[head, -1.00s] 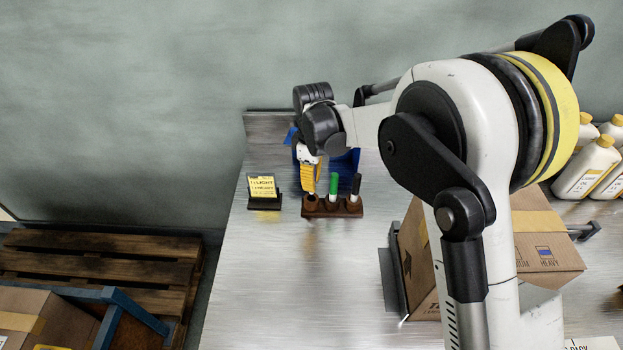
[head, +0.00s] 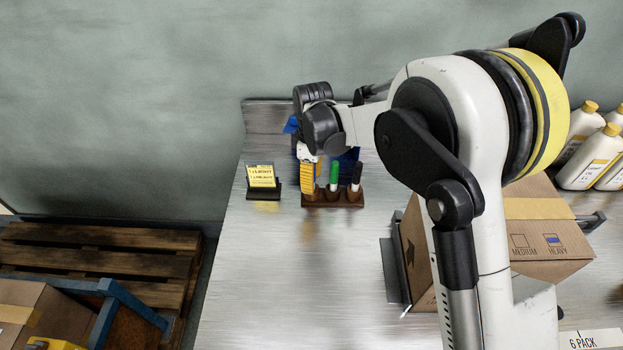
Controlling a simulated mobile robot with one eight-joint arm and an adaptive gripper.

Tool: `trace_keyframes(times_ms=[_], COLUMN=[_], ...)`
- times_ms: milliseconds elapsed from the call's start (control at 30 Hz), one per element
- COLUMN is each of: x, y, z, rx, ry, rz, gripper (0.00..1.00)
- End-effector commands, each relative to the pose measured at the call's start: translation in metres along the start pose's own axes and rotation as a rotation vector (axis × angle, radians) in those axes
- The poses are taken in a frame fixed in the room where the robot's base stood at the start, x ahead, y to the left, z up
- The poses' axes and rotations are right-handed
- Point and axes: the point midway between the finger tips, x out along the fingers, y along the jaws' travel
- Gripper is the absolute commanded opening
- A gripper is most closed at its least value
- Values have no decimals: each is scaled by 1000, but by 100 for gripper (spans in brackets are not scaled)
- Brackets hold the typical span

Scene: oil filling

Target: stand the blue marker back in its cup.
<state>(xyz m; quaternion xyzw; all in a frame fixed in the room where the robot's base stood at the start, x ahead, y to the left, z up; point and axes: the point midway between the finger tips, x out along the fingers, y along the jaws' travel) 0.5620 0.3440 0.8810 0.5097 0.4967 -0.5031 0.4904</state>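A brown marker holder (head: 333,200) stands on the metal bench, with a green-capped marker (head: 335,176) in its middle cup and a black-capped marker (head: 356,176) in its right cup. My gripper (head: 311,190) points down at the left cup, its yellow fingers at the cup's mouth. The fingers are seen from behind and are small, so their opening is unclear. No blue marker can be made out; the fingers and wrist hide what may be between them and most of the left cup's top.
A small yellow sign (head: 262,177) on a black stand is left of the holder. Something blue (head: 347,161) stands behind it. A cardboard box (head: 545,228) and white bottles (head: 590,158) are at the right. The bench front is clear.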

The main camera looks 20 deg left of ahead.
Motion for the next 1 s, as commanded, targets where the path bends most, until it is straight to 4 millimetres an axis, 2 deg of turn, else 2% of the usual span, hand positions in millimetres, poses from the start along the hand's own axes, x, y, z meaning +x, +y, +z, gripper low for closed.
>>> trace_keyframes(times_ms=[233, 333, 467, 733, 900, 1000], x=[-1, -10, -33, -92, -114, -119], y=[0, 0, 0, 0, 0, 0], z=[0, 0, 0, 0, 0, 0], rx=[0, 0, 0, 0, 0, 0], ry=[0, 0, 0, 0, 0, 0], rz=[0, 0, 0, 0, 0, 0], gripper=[38, 38, 38, 38, 38, 38])
